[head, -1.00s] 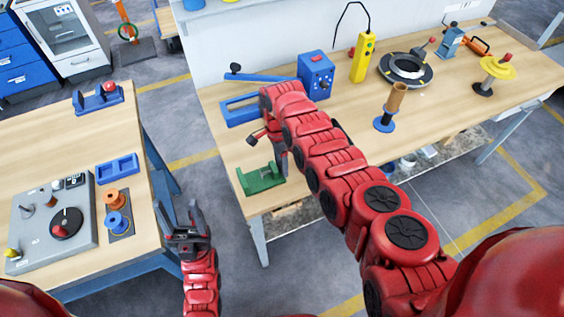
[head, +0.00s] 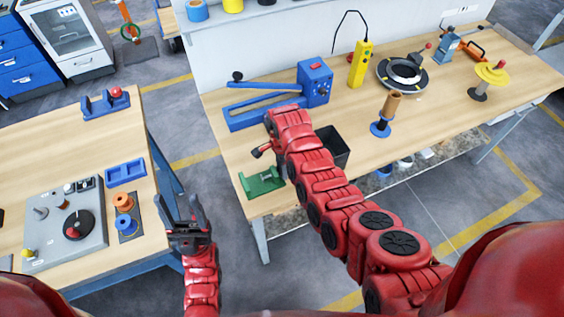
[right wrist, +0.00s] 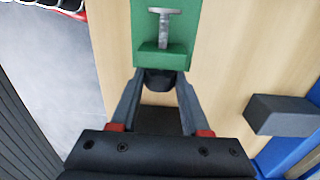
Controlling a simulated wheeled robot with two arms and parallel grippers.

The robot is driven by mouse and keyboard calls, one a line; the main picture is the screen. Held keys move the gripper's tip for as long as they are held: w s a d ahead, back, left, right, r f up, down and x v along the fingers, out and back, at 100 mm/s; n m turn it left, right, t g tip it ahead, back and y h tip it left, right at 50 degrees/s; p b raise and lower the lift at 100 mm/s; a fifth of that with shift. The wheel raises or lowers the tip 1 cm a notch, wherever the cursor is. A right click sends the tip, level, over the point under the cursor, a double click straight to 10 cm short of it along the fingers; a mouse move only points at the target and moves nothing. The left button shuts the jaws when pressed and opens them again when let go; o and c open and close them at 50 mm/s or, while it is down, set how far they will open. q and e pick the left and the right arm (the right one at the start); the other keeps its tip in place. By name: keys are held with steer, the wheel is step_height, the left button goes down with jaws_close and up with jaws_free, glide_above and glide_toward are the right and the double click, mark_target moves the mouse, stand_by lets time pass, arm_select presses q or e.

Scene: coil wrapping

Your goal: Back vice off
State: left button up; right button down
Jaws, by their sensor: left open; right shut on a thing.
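The small green vice (head: 262,182) sits near the front left corner of the right-hand bench. In the right wrist view, its green body (right wrist: 150,57) and a grey T-shaped metal piece (right wrist: 164,24) are at the top. My right gripper (right wrist: 158,84) has its two fingertips on either side of a dark knob (right wrist: 158,77) at the vice's near end and is shut on it. In the head view, my own arm hides most of this gripper. My left gripper (head: 181,208) is open and empty beside the right edge of the left-hand table.
A blue winder (head: 315,82) with a long arm stands behind the vice. A black bin (head: 332,146) is just right of my right arm. A spool post (head: 384,118) stands further right. The left-hand table holds a grey control panel (head: 90,240) and a blue tray (head: 126,174).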

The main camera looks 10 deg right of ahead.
steer(key=shift+s+a+f+t, duration=0.1)
steer(key=shift+s+t, duration=0.05)
steer(key=shift+t, duration=0.45)
steer(key=shift+f+y+b, duration=0.1)
steer(key=shift+y+b, duration=0.2)
steer(key=shift+s+t, duration=0.1)
steer(key=shift+t, duration=0.4)
steer(key=shift+c, duration=1.8)
jaws_free()
steer(key=shift+r, duration=0.25)
